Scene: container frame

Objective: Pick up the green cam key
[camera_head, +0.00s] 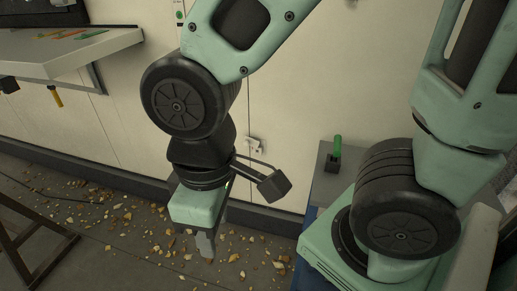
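An upright green piece (337,147), which looks like the green cam key, stands in a small black holder (332,164) on a grey-topped surface (321,184) right of centre. My gripper (205,246) hangs pointing down, left of and lower in the picture than the green piece, well apart from it. One grey finger shows clearly; the other is hidden or overlapped, so the opening cannot be judged. Nothing is visibly held.
A pale shelf (107,45) at upper left bears orange and green items (92,33). A yellow-handled tool (55,97) hangs beneath it. Rubble (120,218) covers the floor. A dark metal frame (35,245) stands at lower left. A pale wall (110,120) with a latch (256,145) is behind.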

